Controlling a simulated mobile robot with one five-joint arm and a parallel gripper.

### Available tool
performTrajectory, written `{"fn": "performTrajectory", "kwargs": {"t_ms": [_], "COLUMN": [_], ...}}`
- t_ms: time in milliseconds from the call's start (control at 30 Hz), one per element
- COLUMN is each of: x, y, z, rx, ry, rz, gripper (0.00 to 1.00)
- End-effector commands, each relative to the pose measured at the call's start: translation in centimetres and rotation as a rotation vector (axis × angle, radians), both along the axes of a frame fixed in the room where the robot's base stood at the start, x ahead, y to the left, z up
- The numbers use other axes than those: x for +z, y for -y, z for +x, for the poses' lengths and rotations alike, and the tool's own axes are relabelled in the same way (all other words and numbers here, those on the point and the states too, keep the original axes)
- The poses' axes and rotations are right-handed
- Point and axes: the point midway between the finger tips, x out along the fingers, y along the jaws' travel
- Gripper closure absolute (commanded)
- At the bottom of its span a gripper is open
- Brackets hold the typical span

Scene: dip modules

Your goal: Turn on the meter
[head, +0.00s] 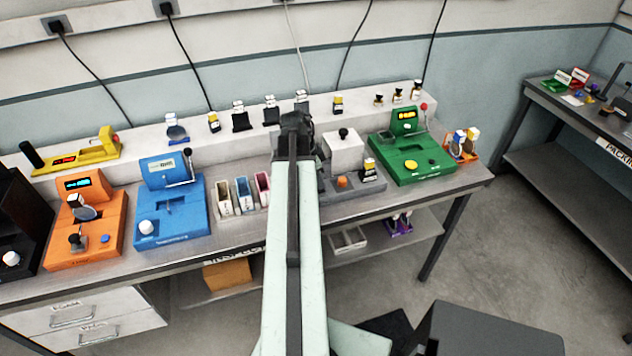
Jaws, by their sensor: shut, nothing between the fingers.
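Several bench instruments stand on the workbench, and I cannot tell which one is the meter. A blue one (175,222) has a pale display (162,167), a white knob and a lever. An orange one (103,240) has a lit display (78,184) and a blue button. A green one (425,150) has a lit yellow display (407,114), a yellow button and a red-tipped lever. A grey-and-white one (343,150) has a black knob and an orange button. My gripper (297,122) is shut and empty near the back shelf, left of the grey-and-white instrument; its fingertips are mostly hidden.
A yellow instrument (80,154) and several small modules sit on the raised back shelf (215,147). Small coloured bins (242,192) stand between the blue instrument and my arm. A black box (18,215) is at far left. A packing table (560,115) stands at right.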

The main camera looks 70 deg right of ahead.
Motion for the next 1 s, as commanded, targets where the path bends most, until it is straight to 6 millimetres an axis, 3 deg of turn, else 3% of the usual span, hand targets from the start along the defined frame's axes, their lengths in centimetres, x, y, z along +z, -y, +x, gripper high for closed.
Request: {"fn": "performTrajectory", "kwargs": {"t_ms": [33, 367, 500, 1000], "x": [-1.08, -0.96, -1.95, -1.18], "y": [-0.09, -0.12, -0.39, 0.44], "z": [-0.06, -0.05, -0.23, 0.49], "rx": [0.0, 0.0, 0.0, 0.001], "ry": [0.0, 0.0, 0.0, 0.001], "rz": [0.0, 0.0, 0.0, 0.001], "gripper": [1.0, 1.0, 1.0, 1.0]}}
